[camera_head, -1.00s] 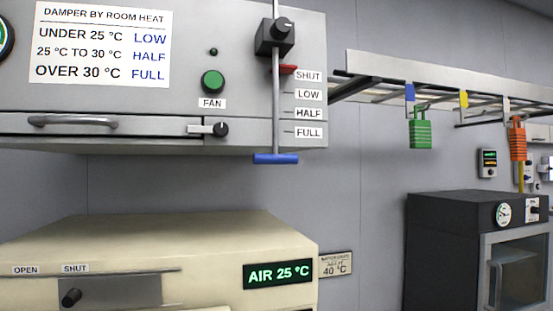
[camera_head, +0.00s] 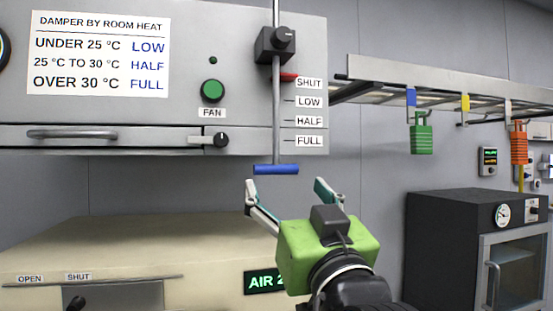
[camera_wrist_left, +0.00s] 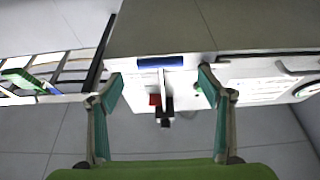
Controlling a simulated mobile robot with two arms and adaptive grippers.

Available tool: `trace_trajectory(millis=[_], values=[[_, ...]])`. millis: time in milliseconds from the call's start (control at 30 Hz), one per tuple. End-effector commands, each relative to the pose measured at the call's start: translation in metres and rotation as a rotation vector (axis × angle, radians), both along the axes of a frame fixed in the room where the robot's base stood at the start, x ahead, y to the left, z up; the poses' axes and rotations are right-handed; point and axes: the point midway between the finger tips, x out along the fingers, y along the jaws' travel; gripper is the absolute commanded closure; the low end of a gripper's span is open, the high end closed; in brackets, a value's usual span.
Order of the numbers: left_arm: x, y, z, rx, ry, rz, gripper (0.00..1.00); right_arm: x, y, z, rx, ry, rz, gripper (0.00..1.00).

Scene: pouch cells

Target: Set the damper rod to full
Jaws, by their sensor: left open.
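The damper rod (camera_head: 276,118) hangs vertically on the front of the grey hood, through a dark clamp block with a knob (camera_head: 276,44). Its red pointer (camera_head: 288,77) is level with the SHUT label (camera_head: 309,84), above LOW, HALF and FULL (camera_head: 310,141). The blue crossbar handle (camera_head: 276,169) is at its lower end. My left gripper (camera_head: 286,186) is open and empty, its fingers pointing up just below the handle. In the left wrist view, the handle (camera_wrist_left: 160,62) lies between and beyond the fingertips (camera_wrist_left: 160,82), apparently untouched. My right gripper is out of view.
A damper chart (camera_head: 98,55) and green fan button (camera_head: 212,90) are on the hood. The cream cabinet (camera_head: 150,240) below has an air display (camera_head: 262,282), partly hidden by my gripper. A rack with padlocks (camera_head: 421,138) and a dark oven (camera_head: 450,215) stand right.

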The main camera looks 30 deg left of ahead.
Motion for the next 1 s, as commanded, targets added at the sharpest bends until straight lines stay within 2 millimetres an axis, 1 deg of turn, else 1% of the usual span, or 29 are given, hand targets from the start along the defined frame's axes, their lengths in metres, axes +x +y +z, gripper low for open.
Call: trace_trajectory(millis=[33, 200, 300, 500, 800, 867, 900, 967, 1000], values=[[0.007, 0.010, 0.011, 0.002, 0.003, 0.007, 0.28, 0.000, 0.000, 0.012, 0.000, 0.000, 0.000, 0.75], [0.027, 0.033, 0.022, 0.002, 0.004, 0.006, 0.28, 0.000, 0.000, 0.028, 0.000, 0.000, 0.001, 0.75], [0.036, 0.043, 0.026, 0.002, 0.003, 0.004, 0.28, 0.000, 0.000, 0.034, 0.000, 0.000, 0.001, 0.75], [0.046, 0.053, 0.029, 0.001, 0.002, 0.000, 0.28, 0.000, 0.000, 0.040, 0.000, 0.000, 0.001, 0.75], [0.047, 0.054, 0.029, -0.001, 0.001, -0.001, 0.28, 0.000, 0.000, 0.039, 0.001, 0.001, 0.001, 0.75], [0.047, 0.054, 0.029, 0.000, 0.002, -0.001, 0.43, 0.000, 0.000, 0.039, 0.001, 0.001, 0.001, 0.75], [0.047, 0.054, 0.029, 0.000, 0.002, -0.001, 0.54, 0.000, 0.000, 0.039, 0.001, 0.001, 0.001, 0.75], [0.047, 0.054, 0.029, 0.000, 0.002, -0.001, 0.69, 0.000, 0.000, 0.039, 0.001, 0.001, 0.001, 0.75], [0.047, 0.054, 0.029, 0.000, 0.002, -0.001, 0.80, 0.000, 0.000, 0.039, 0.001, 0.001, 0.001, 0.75]])
